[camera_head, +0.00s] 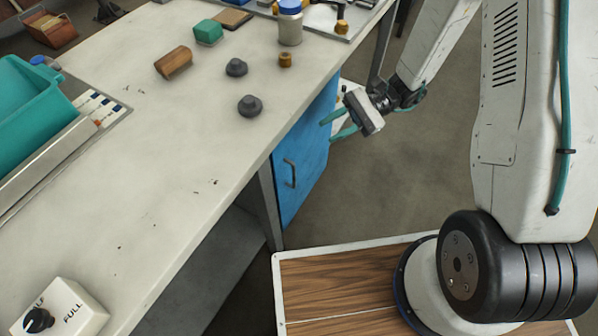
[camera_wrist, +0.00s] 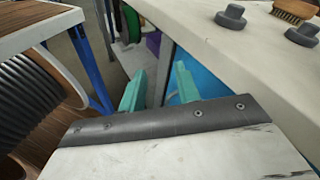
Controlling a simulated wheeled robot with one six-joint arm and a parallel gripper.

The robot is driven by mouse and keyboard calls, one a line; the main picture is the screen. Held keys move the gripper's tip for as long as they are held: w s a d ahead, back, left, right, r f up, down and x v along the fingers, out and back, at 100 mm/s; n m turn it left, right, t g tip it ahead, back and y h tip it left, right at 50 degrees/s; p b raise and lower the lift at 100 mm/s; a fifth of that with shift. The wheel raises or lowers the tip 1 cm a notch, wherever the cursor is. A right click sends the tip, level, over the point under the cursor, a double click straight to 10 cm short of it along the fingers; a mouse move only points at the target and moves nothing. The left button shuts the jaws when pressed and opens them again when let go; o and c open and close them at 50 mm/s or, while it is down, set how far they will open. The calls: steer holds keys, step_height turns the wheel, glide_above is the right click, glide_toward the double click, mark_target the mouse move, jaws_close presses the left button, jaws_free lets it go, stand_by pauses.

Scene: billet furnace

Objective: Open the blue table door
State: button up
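The blue table door (camera_head: 308,140) is under the front edge of the white workbench and looks flush with it. Its dark upright handle (camera_head: 290,172) is on the left part of the door in the head view. My gripper (camera_head: 327,131) is open and empty, with two teal fingers apart. In the head view its fingers overlap the door's right edge, to the right of and above the handle. In the wrist view my gripper (camera_wrist: 158,72) points toward the bench front, and part of the blue door (camera_wrist: 207,82) shows behind the right finger. The handle is not clear there.
A white dial box (camera_head: 62,310) is at the near left. Floor right of the door is clear.

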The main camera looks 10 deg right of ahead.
step_height(320, 180, down, 19)
steer(key=m+t+y, duration=0.3)
steer(key=m+t, duration=0.3)
steer(key=m, duration=0.2)
steer(key=a, duration=0.8)
steer(key=shift+a+m, duration=0.25)
steer(key=shift+m, duration=0.05)
steer(key=shift+w+f, duration=0.1)
jaws_close()
